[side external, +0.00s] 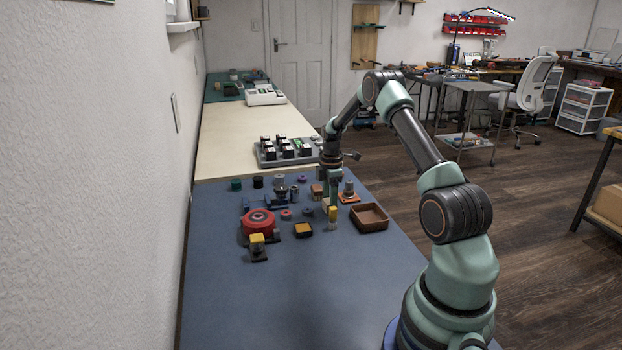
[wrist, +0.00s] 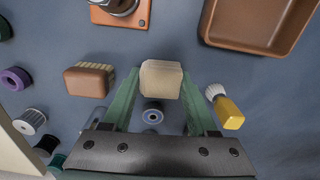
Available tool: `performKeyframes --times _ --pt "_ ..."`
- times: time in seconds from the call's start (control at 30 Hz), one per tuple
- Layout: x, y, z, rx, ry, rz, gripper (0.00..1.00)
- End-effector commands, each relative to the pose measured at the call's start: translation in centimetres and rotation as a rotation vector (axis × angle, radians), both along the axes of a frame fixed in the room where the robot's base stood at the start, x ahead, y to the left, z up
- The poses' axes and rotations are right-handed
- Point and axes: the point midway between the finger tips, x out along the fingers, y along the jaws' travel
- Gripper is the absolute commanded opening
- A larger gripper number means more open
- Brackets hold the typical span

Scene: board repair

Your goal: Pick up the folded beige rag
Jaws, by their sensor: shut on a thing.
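The folded beige rag (wrist: 161,80) is a small, pale, rounded block in the wrist view. It sits between the tips of the two green fingers of my gripper (wrist: 160,90), which is shut on it. In the side view my gripper (side external: 333,190) points down over the blue mat, and the rag (side external: 326,202) shows only as a small pale patch at its tip. I cannot tell whether the rag is clear of the mat.
A brown-backed brush (wrist: 89,80) lies left of the rag, and a yellow-handled brush (wrist: 228,108) right of it. A brown tray (side external: 369,218) and an orange plate with a metal cylinder (side external: 348,190) are close by. The mat's front (side external: 300,300) is clear.

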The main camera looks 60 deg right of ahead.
Motion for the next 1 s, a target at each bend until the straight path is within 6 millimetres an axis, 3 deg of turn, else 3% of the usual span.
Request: performKeyframes --times 0.27,0.7,1.0 --pt "0.0 0.0 3.1 -0.003 -0.003 0.000 0.06" --pt "0.1 -0.1 14.6 -0.003 -0.004 0.000 0.06" --pt "0.1 -0.1 19.1 -0.001 -0.001 0.000 0.06"
